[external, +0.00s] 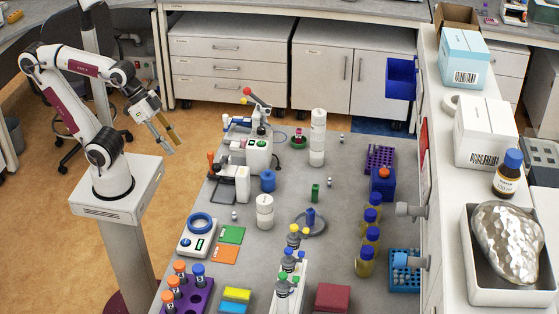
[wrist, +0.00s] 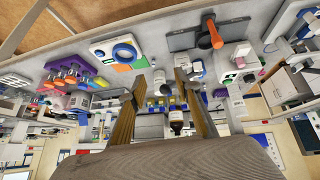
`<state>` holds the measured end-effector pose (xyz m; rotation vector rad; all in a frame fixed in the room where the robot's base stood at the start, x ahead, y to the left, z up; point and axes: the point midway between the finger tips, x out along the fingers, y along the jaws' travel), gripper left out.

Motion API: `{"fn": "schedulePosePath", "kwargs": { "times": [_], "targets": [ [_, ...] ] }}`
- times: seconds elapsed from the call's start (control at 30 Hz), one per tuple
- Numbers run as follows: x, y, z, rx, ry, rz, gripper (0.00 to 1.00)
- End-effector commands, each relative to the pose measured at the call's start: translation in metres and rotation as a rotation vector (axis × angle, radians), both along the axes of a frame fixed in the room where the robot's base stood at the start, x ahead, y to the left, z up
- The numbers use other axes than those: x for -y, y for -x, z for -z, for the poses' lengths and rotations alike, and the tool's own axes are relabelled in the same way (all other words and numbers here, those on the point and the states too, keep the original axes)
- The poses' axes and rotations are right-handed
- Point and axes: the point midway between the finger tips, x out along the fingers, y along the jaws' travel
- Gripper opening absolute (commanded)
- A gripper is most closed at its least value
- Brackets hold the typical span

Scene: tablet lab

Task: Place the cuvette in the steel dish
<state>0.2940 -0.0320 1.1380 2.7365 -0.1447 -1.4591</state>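A grey round steel dish (external: 322,229) lies on the bench in the external view. A small upright blue object (external: 310,216) stands in or on it; I cannot tell which. A small upright green block (external: 315,192), perhaps the cuvette, stands on the bench just behind the dish, apart from it. My gripper (external: 174,145) hangs above the floor, left of the bench and far from both. In the wrist view my gripper (wrist: 158,88) has its two tan fingers spread with nothing between them. I cannot make out the cuvette or dish in the wrist view.
A white jar (external: 265,212) and a blue cylinder (external: 268,181) stand left of the dish. Blue-capped bottles (external: 370,235) line the right. A tall white stack (external: 317,140) stands behind. Bare bench lies around the green block.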

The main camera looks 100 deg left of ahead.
Motion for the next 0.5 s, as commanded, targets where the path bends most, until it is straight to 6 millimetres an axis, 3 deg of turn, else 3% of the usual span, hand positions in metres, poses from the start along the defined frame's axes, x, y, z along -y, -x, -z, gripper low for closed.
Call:
{"fn": "schedulePosePath", "kwargs": {
  "times": [0.1,0.2,0.5],
  "targets": [
    [-0.017,0.028,0.013,-0.052,-0.043,-0.032,0.33],
    [-0.027,0.043,0.020,-0.081,-0.066,-0.050,0.33],
    [-0.032,0.051,0.025,-0.101,-0.080,-0.062,0.33]
  ]
}}
